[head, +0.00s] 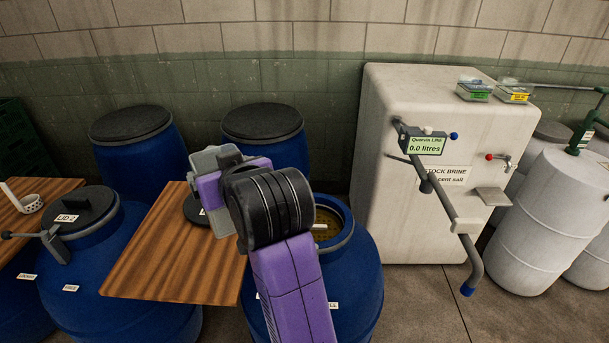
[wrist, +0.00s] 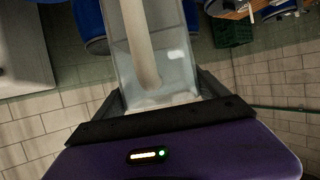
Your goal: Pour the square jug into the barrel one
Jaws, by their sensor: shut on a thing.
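My gripper (wrist: 160,112) is shut on the square jug (wrist: 180,62), a clear, square-sided vessel, in the wrist view. A pale, rod-like form shows along the jug, with something whitish near the fingers; I cannot tell the contents or how full it is. In the head view my gripper (head: 228,172) is above the wooden board, left of the open blue barrel, with the grey jug (head: 207,158) partly hidden behind it. A blue barrel (head: 25,292) at the far left edge bears a small label that seems to end in "ONE"; its top is mostly out of view.
A blue barrel (head: 120,300) wears a dark lid marked LID 2 (head: 85,208). The open blue barrel (head: 360,270) stands partly behind my arm. A wooden board (head: 150,255) carries a dark lid. A white brine tank (head: 375,150) with taps and a 0.0 litres display (head: 423,143) stands right.

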